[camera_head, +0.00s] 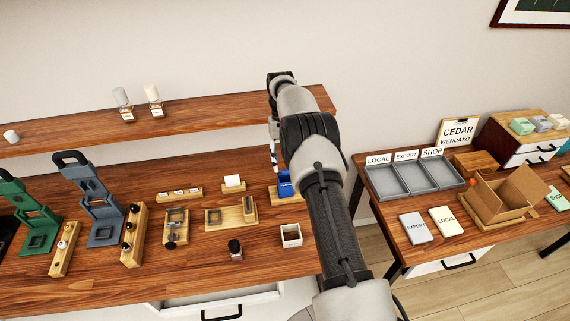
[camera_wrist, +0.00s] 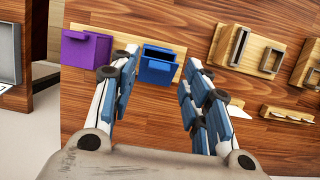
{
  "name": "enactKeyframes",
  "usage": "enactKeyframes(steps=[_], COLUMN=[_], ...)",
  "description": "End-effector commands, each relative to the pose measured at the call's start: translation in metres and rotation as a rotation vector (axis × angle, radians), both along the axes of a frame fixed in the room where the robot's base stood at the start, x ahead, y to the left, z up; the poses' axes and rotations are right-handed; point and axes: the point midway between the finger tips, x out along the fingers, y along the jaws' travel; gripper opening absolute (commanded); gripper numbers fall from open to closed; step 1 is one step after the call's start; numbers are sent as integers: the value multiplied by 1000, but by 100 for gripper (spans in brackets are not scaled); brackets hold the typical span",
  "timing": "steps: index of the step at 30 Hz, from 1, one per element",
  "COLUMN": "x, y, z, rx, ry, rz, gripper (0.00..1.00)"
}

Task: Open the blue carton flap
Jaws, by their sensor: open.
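The blue carton (camera_wrist: 157,72) sits on a wooden base on the table. In the wrist view a dark gap shows along its top, but I cannot tell exactly how its flap lies. My gripper (camera_wrist: 161,65) is open and empty, with one finger on each side of the blue carton as seen from the wrist. I cannot tell whether a finger touches it. In the head view the blue carton (camera_head: 285,189) is partly hidden by my arm, and my gripper (camera_head: 274,150) points down above it.
A purple carton (camera_wrist: 84,49) stands beside the blue one on the same wooden base. Wooden holders (camera_wrist: 243,45) lie on the other side. A white open box (camera_head: 291,236) and a small dark bottle (camera_head: 235,250) stand nearer the table's front. A shelf (camera_head: 200,122) runs behind.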

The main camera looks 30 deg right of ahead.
Motion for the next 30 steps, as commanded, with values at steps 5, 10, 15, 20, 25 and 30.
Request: enactKeyframes(steps=[5,10,15,20,25,30], x=[0,0,0,0,0,-30], y=[0,0,0,0,0,-21], z=[37,65,79,82,81,54], rx=[-1,0,0,0,1,125], ry=[-3,-1,0,0,1,37], rz=[0,0,0,0,0,-73], gripper=[43,43,43,43,41,29])
